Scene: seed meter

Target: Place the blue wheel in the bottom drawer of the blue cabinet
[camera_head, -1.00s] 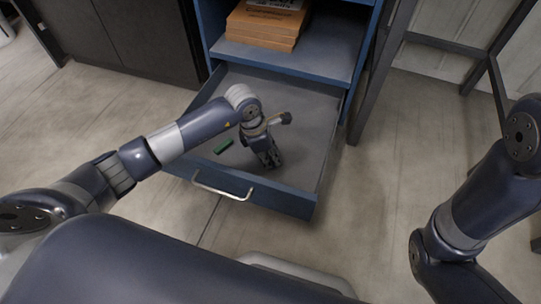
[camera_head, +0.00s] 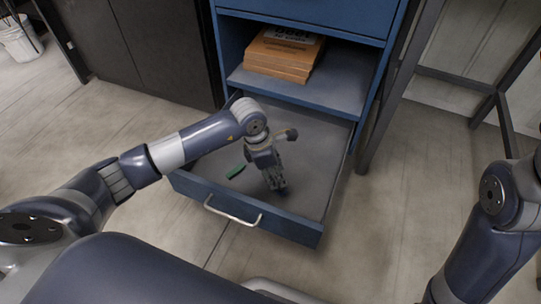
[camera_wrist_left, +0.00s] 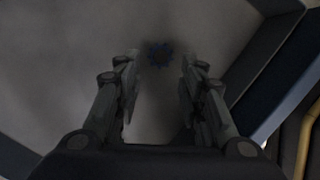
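The bottom drawer (camera_head: 292,226) of the blue cabinet (camera_head: 362,20) is pulled out, its handle facing me. My left gripper (camera_head: 279,187) points down inside it, near the front panel. In the left wrist view its fingers (camera_wrist_left: 158,65) are spread apart. My right gripper is out of view.
Orange-brown boxes (camera_head: 282,55) sit on the open shelf above. A dark cabinet (camera_head: 150,45) stands left, a dark metal frame leg (camera_head: 392,100) right. A white bin (camera_head: 20,40) is far left.

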